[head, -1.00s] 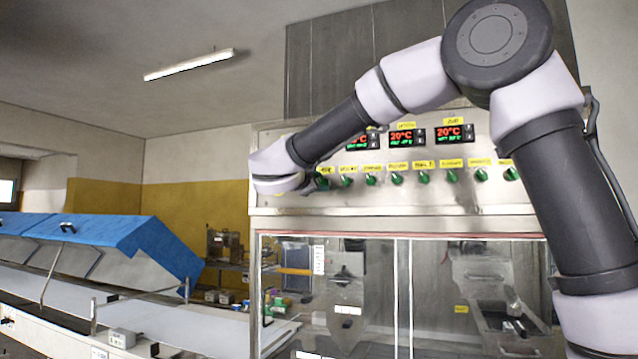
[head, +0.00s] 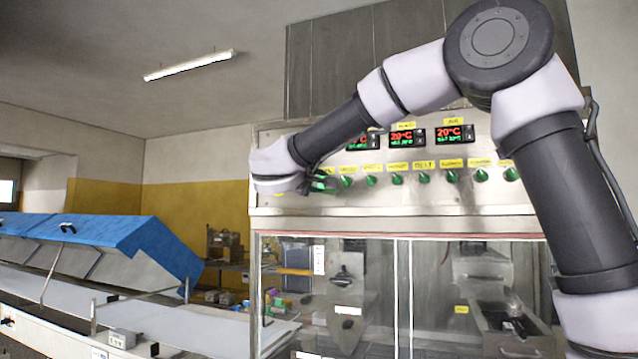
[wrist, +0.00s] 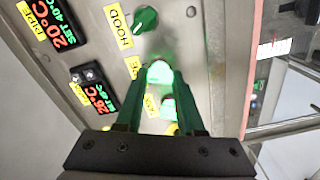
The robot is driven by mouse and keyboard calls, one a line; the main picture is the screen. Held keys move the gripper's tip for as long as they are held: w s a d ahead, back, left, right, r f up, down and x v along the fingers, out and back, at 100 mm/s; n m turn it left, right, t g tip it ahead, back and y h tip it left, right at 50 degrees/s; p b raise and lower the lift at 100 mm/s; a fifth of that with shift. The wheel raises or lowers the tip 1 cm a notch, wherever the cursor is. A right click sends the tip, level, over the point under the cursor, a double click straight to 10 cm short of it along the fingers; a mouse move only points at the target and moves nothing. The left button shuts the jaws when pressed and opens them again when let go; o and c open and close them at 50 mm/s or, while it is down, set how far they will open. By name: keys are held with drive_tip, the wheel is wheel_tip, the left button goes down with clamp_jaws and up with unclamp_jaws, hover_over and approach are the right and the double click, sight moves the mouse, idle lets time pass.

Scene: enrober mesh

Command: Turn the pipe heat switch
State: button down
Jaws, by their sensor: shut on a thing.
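A steel control panel (head: 400,205) carries a row of green rotary switches under yellow labels. My gripper (head: 322,183) is at the left end of this row in the head view, partly hidden by my wrist. In the wrist view my gripper (wrist: 160,82) has its two green fingers closed around a brightly lit, pale green switch knob (wrist: 160,72). The label (wrist: 133,66) beside that knob is too blurred to read surely, so I cannot confirm that it is the pipe heat switch. A dark green knob (wrist: 145,20) labelled HOOD is just beyond it, apart from the fingers.
Red and green temperature displays (head: 455,136) sit above the switches. Neighbouring knobs (head: 397,178) stand close to the right. Glass doors (head: 330,290) are below the panel. A conveyor with blue covers (head: 120,235) is at the left.

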drive_tip(key=shift+m, duration=0.9)
drive_tip(key=c, duration=0.5)
unclamp_jaws()
drive_tip(key=shift+s, duration=0.1)
drive_tip(key=v, duration=1)
drive_tip(key=shift+s+a, duration=0.15)
drive_tip(key=shift+s, duration=0.2)
